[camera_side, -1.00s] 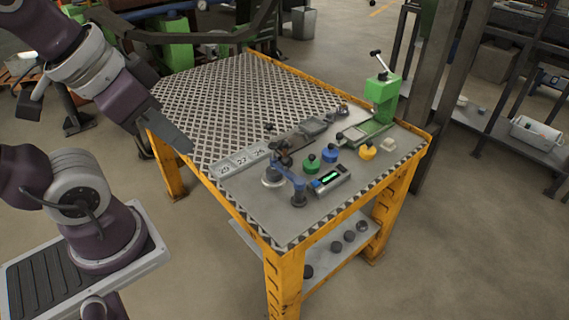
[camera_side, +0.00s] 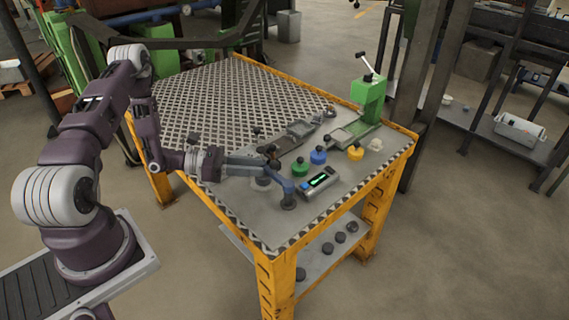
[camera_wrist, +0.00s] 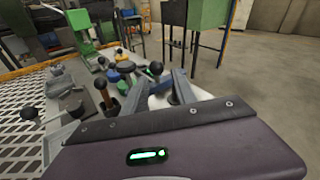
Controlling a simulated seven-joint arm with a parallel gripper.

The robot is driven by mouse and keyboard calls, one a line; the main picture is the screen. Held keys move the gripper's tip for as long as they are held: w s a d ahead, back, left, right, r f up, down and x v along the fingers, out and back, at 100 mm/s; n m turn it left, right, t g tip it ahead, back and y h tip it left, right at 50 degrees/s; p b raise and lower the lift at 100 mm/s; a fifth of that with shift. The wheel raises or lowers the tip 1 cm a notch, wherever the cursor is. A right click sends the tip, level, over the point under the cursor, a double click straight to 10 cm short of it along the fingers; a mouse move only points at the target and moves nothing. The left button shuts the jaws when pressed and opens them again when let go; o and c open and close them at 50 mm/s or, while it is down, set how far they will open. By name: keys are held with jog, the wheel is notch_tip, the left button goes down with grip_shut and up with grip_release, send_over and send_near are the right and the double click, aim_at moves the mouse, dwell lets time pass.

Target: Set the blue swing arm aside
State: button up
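The blue swing arm (camera_side: 281,185) stands near the table's front edge on a dark blue round foot (camera_side: 288,201). My gripper (camera_side: 264,168) reaches in from the left, low over the table, with its grey-blue fingers pointing at the swing arm. The fingers look apart in the wrist view (camera_wrist: 160,82), with a dark ball knob (camera_wrist: 155,68) between or just beyond them. A round metal piece (camera_side: 262,183) sits under the fingertips. I cannot tell whether the fingers touch the swing arm, and nothing is visibly gripped.
A display box (camera_side: 320,182) lies just right of the swing arm. Green (camera_side: 300,171), blue (camera_side: 318,157) and yellow (camera_side: 356,153) knobbed pieces stand behind it. A green press (camera_side: 369,98) stands at the back right. The perforated tabletop (camera_side: 225,100) at the back left is clear.

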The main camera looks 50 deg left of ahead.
aim_at(275, 171)
jog(key=w+d+n+t, duration=0.1)
jog(key=w+d+t, duration=0.1)
jog(key=w+d, duration=0.2)
jog(key=w, duration=0.3)
jog(key=shift+w+d+t, duration=0.2)
jog(key=shift+d+t, duration=0.1)
jog(key=shift+d, duration=0.05)
jog(key=shift+f, duration=0.1)
jog(key=shift+c, duration=0.4)
grip_shut()
dwell(0.6)
